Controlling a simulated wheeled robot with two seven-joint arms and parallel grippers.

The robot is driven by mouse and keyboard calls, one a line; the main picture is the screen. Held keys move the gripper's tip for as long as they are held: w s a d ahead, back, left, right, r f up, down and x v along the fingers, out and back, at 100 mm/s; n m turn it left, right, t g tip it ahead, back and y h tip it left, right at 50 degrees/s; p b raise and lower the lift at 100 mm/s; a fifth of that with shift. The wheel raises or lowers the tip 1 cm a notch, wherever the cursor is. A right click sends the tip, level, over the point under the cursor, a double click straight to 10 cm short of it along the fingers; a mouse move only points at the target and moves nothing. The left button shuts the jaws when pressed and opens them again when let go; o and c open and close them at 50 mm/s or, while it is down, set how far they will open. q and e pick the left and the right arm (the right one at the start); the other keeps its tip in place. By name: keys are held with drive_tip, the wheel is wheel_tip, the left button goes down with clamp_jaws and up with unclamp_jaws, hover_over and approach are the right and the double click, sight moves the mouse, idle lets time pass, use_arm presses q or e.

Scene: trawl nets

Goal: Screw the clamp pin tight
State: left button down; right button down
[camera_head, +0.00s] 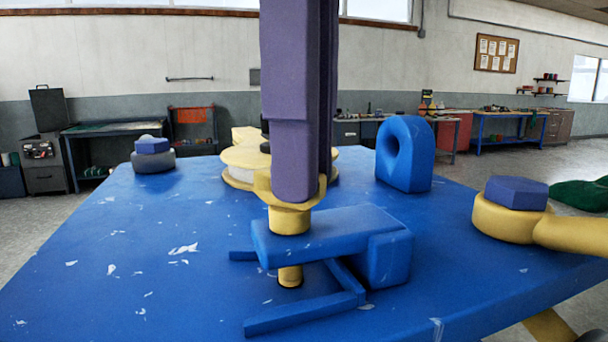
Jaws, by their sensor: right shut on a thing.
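My right gripper (297,190) comes down from the top middle, its purple fingers shut on the head of the yellow clamp pin (289,222). The pin stands upright through the top arm of the blue clamp (340,232). Its lower end shows below that arm, close to the blue table top, with a dark rim around its foot. Whether it presses on anything there I cannot tell. The clamp's block is at the right, with low blue bars on the table beneath. The fingers hide part of the pin head. My left gripper is not in view.
The blue table (120,260) has bare room at left. A blue eye-shaped block (405,153) stands behind the clamp at right. A yellow round piece (240,165) is behind the gripper. Purple hexagonal heads sit at left (152,145) and right (517,192), the right one on a yellow ring.

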drive_tip(key=shift+r+m+b, duration=0.1)
drive_tip(key=shift+m+b, duration=0.5)
drive_tip(key=shift+m, duration=0.4)
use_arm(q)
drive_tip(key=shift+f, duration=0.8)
use_arm(e)
drive_tip(key=shift+m, duration=0.5)
use_arm(q)
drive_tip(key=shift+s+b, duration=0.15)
drive_tip(key=shift+b, duration=0.15)
use_arm(e)
drive_tip(key=shift+s+r, duration=0.1)
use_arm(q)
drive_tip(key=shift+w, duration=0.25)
use_arm(e)
drive_tip(key=c, duration=1.9)
unclamp_jaws()
drive_tip(key=shift+a, duration=0.1)
drive_tip(key=shift+o, duration=0.2)
